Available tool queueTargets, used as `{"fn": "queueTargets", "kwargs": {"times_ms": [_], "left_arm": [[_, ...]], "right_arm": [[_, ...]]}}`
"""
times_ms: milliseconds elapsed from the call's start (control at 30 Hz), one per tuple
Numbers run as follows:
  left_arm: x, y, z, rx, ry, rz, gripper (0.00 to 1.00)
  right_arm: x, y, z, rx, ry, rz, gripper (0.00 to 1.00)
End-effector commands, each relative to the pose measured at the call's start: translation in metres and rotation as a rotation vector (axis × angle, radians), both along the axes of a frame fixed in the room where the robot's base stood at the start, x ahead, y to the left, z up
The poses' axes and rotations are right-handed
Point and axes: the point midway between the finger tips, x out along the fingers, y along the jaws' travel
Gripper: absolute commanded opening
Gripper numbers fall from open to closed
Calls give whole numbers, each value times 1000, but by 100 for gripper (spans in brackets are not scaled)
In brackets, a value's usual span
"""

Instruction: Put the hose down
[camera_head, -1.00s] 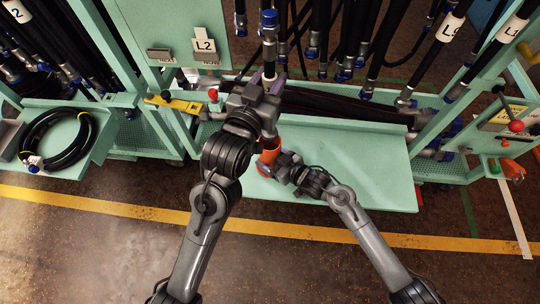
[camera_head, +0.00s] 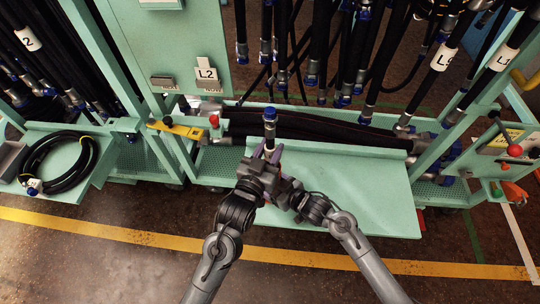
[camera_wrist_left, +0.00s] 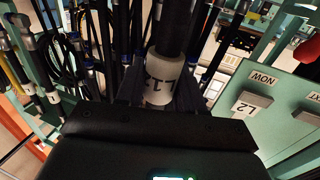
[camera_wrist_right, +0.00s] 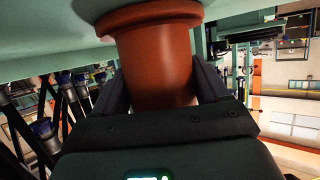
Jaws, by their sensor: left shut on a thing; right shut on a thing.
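The hose (camera_head: 270,128) stands up from my left gripper (camera_head: 268,153), its blue-capped metal end pointing away over the bench's back part. My left gripper is shut on it. In the left wrist view the black hose (camera_wrist_left: 180,35) and its white label (camera_wrist_left: 160,80) sit between the fingers. My right gripper (camera_wrist_right: 158,90) is shut on an orange flanged cylinder (camera_wrist_right: 155,60), which fills the space between its fingers in the right wrist view. In the head view the left gripper hides that cylinder and the right fingertips. The hose's lower part is hidden too.
The green bench top (camera_head: 350,185) is bare on the right. A tray (camera_head: 85,185) at the left holds a coiled black hose (camera_head: 62,160). Several hoses hang behind the bench. A yellow bracket (camera_head: 175,128) and a panel labelled L2 (camera_head: 206,74) stand left of the bench.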

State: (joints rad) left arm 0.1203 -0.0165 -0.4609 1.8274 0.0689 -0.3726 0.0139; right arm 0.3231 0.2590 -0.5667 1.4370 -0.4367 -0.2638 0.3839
Motion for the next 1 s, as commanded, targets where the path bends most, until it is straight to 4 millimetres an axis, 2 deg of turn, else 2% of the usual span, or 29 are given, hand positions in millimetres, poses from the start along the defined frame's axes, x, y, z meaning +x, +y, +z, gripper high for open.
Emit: {"fn": "queueTargets", "kwargs": {"times_ms": [100,267,767,800,967,1000], "left_arm": [[0,0,-15,0,1,0,0],[0,0,-29,-1,-2,0,0],[0,0,-35,-1,-2,0,0],[0,0,-37,0,0,0,39],[0,0,-37,0,0,0,63],[0,0,-37,0,0,0,63]], "right_arm": [[0,0,0,-1,1,0,39],[0,0,0,-1,1,0,39],[0,0,-1,-1,1,0,39],[0,0,-1,-1,1,0,39],[0,0,-1,-1,1,0,39],[0,0,-1,-1,1,0,39]]}}
